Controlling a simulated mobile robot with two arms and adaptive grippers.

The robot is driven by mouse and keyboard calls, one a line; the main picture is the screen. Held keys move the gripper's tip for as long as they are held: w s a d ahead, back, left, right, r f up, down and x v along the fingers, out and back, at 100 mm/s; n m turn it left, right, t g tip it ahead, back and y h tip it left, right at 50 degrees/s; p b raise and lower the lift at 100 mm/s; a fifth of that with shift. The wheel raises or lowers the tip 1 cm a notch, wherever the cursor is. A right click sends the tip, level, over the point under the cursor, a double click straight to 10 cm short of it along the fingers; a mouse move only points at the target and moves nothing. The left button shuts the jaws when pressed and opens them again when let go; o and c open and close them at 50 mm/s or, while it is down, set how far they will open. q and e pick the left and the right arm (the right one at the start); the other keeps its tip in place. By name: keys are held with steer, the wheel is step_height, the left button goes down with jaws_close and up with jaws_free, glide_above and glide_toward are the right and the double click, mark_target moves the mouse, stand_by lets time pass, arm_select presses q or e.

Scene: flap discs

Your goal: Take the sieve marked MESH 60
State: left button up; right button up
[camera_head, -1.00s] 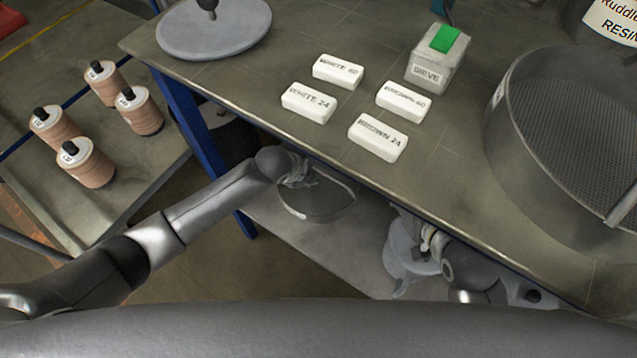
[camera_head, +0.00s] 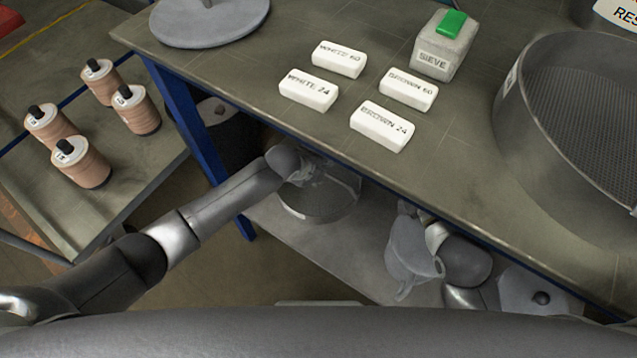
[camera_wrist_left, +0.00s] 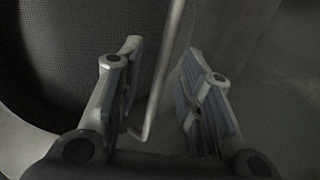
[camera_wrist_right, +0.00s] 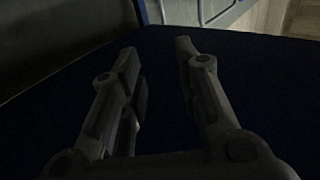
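A large round sieve (camera_head: 545,165) with a metal wall and mesh floor stands on the bench at the right; the small label on its wall is unreadable. Another round, sieve-like item (camera_head: 318,200) lies on the lower shelf, partly under the bench edge, with no readable marking. My left gripper (camera_head: 302,174) is over its near side. In the left wrist view, my left gripper (camera_wrist_left: 160,75) is open, with a thin bent metal rod (camera_wrist_left: 160,85) between its fingers and dark mesh (camera_wrist_left: 70,60) behind. My right gripper (camera_wrist_right: 158,55) is open and empty; the bench edge partly hides it in the head view.
White blocks marked WHITE 60 (camera_head: 338,59), WHITE 24 (camera_head: 307,90), BROWN 60 (camera_head: 409,89) and BROWN 24 (camera_head: 381,127) lie on the bench (camera_head: 450,170). Several spools (camera_head: 80,162) stand on the left table.

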arm_select(q)
steer(key=shift+w+d+f, duration=0.15)
steer(key=shift+w+f, duration=0.1)
steer(key=shift+f, duration=0.15)
arm_select(e)
steer(key=shift+s+a+r+t, duration=0.15)
steer(key=shift+r+t, duration=0.65)
steer(key=shift+r, duration=0.45)
arm_select(q)
jaws_close()
